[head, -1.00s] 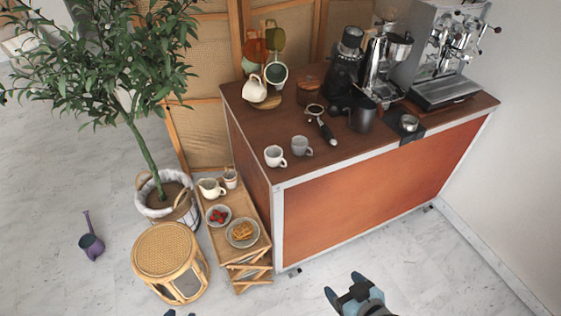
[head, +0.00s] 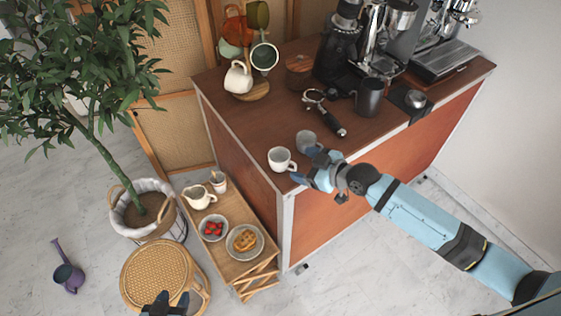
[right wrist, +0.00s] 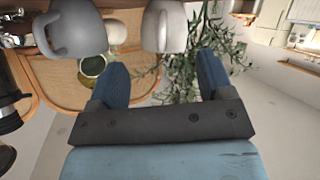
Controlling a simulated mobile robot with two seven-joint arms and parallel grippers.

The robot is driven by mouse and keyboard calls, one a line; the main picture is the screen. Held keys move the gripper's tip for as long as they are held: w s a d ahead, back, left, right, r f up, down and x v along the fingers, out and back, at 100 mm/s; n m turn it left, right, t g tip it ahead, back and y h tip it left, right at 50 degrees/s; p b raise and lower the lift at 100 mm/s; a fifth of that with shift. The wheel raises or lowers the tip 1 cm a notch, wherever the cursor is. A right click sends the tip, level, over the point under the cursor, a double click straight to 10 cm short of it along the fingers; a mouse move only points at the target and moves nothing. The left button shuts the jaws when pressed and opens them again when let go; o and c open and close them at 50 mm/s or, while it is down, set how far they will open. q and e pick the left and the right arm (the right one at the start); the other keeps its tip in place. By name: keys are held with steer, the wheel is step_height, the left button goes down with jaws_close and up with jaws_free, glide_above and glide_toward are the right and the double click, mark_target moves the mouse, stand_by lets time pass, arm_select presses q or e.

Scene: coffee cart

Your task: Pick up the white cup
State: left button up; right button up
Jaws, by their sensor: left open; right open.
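The white cup (head: 280,160) stands upright on the front left corner of the brown counter (head: 262,122). A grey cup (head: 305,141) stands just to its right, partly hidden by my right gripper. My right gripper (head: 307,166) is open and empty at the counter's front edge, close to the white cup. In the right wrist view the white cup (right wrist: 164,28) is ahead, between the lines of the two fingers and beyond their tips; the grey cup (right wrist: 75,30) is beside the left finger. My left gripper (head: 166,303) is open and low at the bottom edge, far from the cups.
A portafilter (head: 325,112), a dark pitcher (head: 369,98) and a grinder (head: 340,45) stand farther back on the counter. A mug tree with a cream mug (head: 238,77) is at the back left. A wooden side table (head: 238,268) holding food stands below, left of the counter.

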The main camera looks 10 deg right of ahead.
mark_target(293, 163)
steer(key=p+x, duration=0.1)
steer(key=x, duration=0.5)
steer(key=shift+w+a+f, duration=0.15)
steer(key=shift+a+f, duration=0.05)
steer(key=shift+a, duration=0.1)
steer(key=c, duration=0.8)
steer(key=shift+o, duration=0.2)
